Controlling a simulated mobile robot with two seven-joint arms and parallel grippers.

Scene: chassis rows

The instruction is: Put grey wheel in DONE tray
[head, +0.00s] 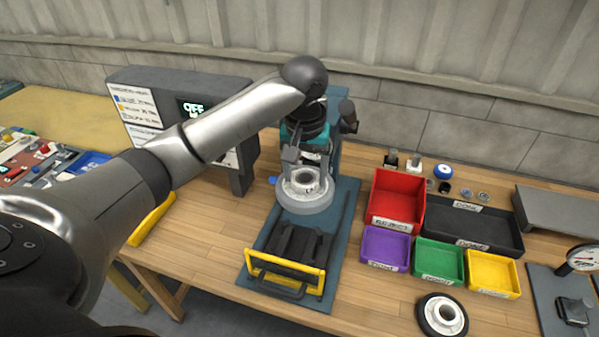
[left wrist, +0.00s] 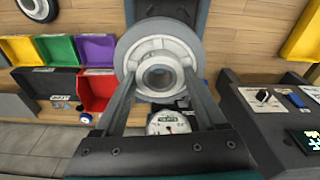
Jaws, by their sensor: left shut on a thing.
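The grey wheel (head: 304,199) has a grey tyre and a pale hub. My left gripper (head: 304,175) is shut on it, over the blue base plate (head: 343,215). In the left wrist view, the two fingers of my left gripper (left wrist: 158,75) reach to the hub of the grey wheel (left wrist: 130,48). I cannot tell whether the wheel touches anything below. The black DONE tray (head: 490,222), with pale labels, stands to the right, behind the small bins. My right gripper is in neither view.
A red bin (head: 397,203) and purple (head: 386,248), green (head: 438,262) and yellow (head: 493,275) bins stand beside the DONE tray. A black-tyred wheel (head: 441,315) lies in front. A yellow-handled black fixture (head: 292,248) sits on the plate. A dark display panel (head: 245,160) stands left.

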